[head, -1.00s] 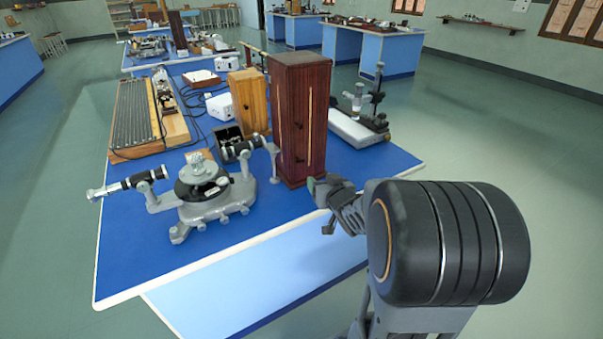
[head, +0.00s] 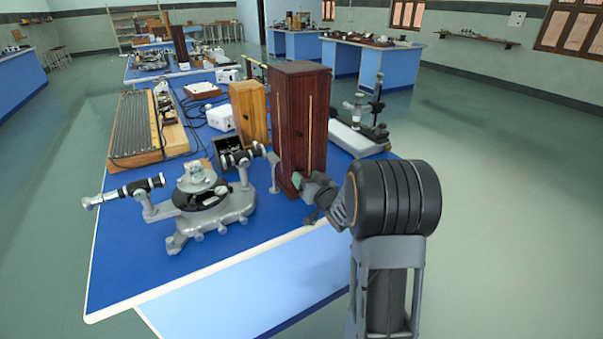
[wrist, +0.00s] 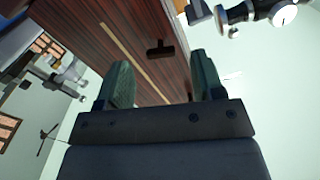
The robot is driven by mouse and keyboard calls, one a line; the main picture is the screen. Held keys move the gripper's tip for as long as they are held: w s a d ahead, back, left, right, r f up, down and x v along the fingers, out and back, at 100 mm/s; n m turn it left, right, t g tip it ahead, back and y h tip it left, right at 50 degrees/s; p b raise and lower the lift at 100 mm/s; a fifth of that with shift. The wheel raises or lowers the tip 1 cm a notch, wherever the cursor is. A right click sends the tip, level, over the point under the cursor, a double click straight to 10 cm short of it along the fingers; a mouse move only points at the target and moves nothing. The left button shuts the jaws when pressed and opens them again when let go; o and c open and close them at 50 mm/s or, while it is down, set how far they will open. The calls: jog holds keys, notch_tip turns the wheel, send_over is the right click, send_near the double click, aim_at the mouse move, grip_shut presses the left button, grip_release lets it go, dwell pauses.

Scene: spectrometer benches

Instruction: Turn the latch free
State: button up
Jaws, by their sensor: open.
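A tall dark red-brown wooden cabinet (head: 287,120) stands on the blue bench, with a pale vertical strip on its face. In the wrist view its striped wood face (wrist: 80,25) shows tilted, and a small dark T-shaped latch (wrist: 160,48) sits on it beside the pale strip. My gripper (head: 305,187) is at the lower right of the cabinet in the head view. In the wrist view my gripper (wrist: 162,82) is open, its two green-padded fingers apart with nothing between them. The latch shows beyond the gap between the fingertips.
A grey spectrometer (head: 205,205) with black telescopes stands left of the cabinet, close to it. A lighter wooden box (head: 248,112) stands behind left, and another instrument (head: 362,130) stands to the right. The floor (head: 510,220) right of the bench is clear.

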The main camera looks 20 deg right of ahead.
aim_at(300, 170)
jog(key=shift+w+a, duration=0.15)
jog(key=shift+w, duration=0.75)
jog(key=shift+w+a, duration=0.1)
jog(key=shift+w, duration=0.8)
jog(key=shift+c, duration=0.4)
jog(key=c, duration=0.9)
jog(key=shift+o, duration=0.2)
jog(key=n+b, duration=0.1)
jog(key=b, duration=0.1)
jog(key=n+b, duration=0.1)
jog(key=shift+f+n+b, duration=0.2)
jog(key=shift+n+b, duration=0.1)
jog(key=shift+b, duration=0.05)
jog(key=shift+r+n, duration=0.15)
jog(key=shift+n, duration=0.15)
